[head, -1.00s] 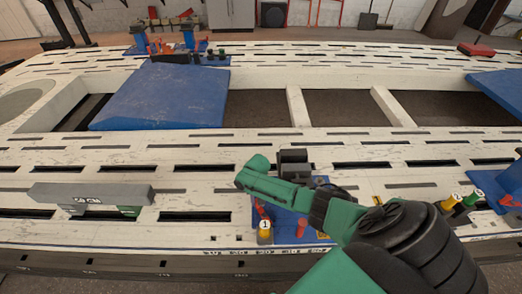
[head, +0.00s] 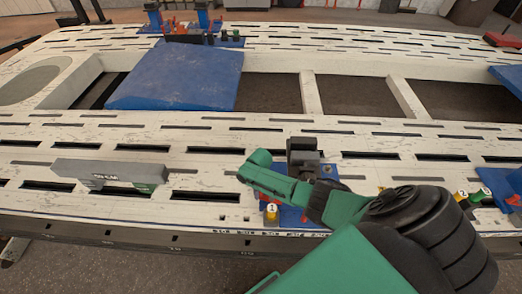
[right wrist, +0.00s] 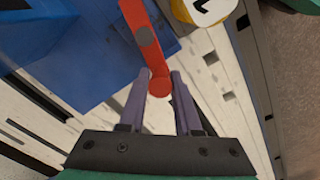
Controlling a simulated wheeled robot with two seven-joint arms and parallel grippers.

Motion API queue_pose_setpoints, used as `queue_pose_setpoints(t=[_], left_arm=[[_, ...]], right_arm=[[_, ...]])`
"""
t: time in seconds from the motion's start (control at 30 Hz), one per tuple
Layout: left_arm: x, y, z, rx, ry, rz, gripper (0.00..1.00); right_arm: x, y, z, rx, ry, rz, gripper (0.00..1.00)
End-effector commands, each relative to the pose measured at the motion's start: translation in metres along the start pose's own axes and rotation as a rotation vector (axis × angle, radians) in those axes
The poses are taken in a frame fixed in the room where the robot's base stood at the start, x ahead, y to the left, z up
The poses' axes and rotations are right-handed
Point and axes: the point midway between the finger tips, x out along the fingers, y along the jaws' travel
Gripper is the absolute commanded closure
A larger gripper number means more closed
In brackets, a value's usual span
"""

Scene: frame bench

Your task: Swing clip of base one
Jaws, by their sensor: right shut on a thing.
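Base one is a blue plate (head: 290,216) near the front edge of the white slotted bench, with a dark upright block (head: 302,158) at its back. A yellow post marked 1 (head: 271,211) stands at its front left and shows cut off in the right wrist view (right wrist: 203,8). The red clip (right wrist: 145,42) is a flat bar with a grey round spot. My right gripper (right wrist: 160,82) is shut on the clip's rounded end, one finger on each side. In the head view my green wrist covers the fingers and most of the clip. My left gripper is not in view.
A grey beam (head: 110,172) lies on the bench at left. Another blue base (head: 497,182) with yellow and green posts stands at right. A large blue panel (head: 175,78) lies over the bench openings behind. A further base with red parts is at the back.

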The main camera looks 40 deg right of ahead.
Motion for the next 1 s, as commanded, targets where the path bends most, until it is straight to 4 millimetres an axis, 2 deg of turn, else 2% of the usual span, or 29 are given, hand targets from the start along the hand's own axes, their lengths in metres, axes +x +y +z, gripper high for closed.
queue_pose_setpoints(t=[0.3, 0.67, 0.7, 0.77, 1.0], left_arm=[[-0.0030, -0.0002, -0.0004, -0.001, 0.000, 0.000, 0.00], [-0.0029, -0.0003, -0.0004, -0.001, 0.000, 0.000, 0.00], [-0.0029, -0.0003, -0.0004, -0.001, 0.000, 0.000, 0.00], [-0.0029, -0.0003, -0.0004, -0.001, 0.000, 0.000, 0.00], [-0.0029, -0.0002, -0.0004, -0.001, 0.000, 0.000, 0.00]], right_arm=[[0.0001, -0.0039, 0.0016, -0.072, 0.001, -0.001, 1.00], [0.0005, -0.0043, 0.0018, -0.076, 0.000, -0.002, 1.00], [0.0005, -0.0043, 0.0018, -0.076, 0.000, -0.002, 0.60], [0.0005, -0.0042, 0.0019, -0.075, 0.000, -0.002, 0.39], [0.0002, -0.0035, 0.0018, -0.074, 0.000, -0.001, 0.39]])
